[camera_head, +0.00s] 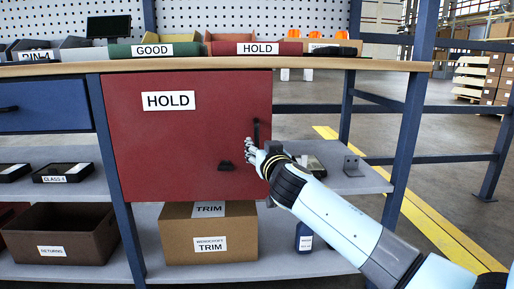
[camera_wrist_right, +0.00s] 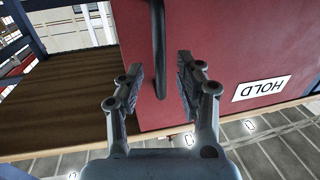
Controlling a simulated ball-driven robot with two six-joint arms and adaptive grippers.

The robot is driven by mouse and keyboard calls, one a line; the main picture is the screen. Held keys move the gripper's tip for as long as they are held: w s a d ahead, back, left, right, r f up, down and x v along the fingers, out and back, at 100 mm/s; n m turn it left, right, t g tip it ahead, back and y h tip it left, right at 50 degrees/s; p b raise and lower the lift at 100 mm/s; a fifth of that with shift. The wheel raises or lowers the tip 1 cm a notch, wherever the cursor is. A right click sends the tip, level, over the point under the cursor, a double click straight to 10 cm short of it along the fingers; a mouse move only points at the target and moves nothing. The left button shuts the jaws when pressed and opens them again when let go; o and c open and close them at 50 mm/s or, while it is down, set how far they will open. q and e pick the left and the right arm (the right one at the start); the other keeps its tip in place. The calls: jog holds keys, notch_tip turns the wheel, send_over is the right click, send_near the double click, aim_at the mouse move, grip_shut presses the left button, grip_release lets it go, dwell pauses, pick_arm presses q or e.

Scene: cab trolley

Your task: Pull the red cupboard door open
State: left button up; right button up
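The red cupboard door (camera_head: 185,140) with a white HOLD label hangs under the bench top and looks shut. Its black vertical handle (camera_head: 256,132) is near its right edge. A small black part (camera_head: 226,165) shows left of the gripper. My right gripper (camera_head: 256,155) is at the handle's lower part. In the right wrist view, the right gripper (camera_wrist_right: 160,74) is open, and the black handle (camera_wrist_right: 159,50) lies between its fingertips with a gap on each side. My left gripper is not in view.
The wooden bench top (camera_head: 220,66) carries several bins above the door. A TRIM box (camera_head: 185,239) and a dark RETURNS bin (camera_head: 62,235) stand on the lower shelf. A blue post (camera_head: 408,130) stands right of the door. Open floor lies at the right.

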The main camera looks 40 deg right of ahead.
aim_at(257, 144)
jog(key=shift+x, duration=1.65)
jog(key=shift+c, duration=0.2)
grip_shut()
